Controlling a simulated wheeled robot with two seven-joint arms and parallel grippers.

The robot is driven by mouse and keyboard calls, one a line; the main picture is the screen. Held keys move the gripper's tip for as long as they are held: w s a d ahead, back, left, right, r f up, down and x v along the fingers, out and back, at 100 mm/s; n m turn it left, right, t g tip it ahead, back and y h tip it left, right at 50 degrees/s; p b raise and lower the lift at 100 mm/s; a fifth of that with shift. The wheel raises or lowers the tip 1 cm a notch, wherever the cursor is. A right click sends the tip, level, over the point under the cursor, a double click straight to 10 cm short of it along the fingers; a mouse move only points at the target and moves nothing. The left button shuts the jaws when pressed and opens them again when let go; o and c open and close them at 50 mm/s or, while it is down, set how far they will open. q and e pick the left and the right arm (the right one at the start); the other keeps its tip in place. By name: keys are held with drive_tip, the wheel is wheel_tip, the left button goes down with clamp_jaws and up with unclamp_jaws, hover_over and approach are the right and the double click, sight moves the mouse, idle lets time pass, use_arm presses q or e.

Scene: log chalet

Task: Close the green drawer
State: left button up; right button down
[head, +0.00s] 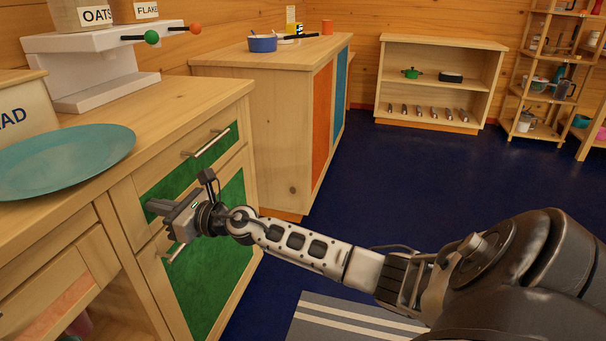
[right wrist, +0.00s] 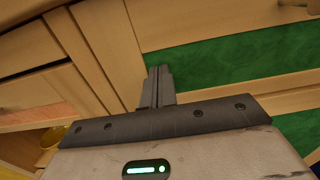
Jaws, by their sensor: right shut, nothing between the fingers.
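The green drawer (head: 176,181) is in the wooden counter at the left of the head view, with a metal bar handle (head: 208,145). Its front looks flush or nearly flush with the counter; I cannot tell if a small gap is left. My right gripper (head: 153,206) is shut and empty, its fingers pointing at the lower left part of the drawer front. My left gripper is not in view.
Below the drawer is a green cupboard door (head: 220,260) with its own handle, close to my right gripper. A teal plate (head: 65,160) and a white stand (head: 105,65) are on the counter. Another counter (head: 255,120) stands behind. The blue floor (head: 370,190) is clear to the right.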

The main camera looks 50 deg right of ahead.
drive_tip(key=shift+w+r, duration=0.15)
drive_tip(key=shift+r, duration=0.05)
drive_tip(key=shift+a+r, duration=0.1)
drive_tip(key=shift+a, duration=0.1)
idle(0.3)
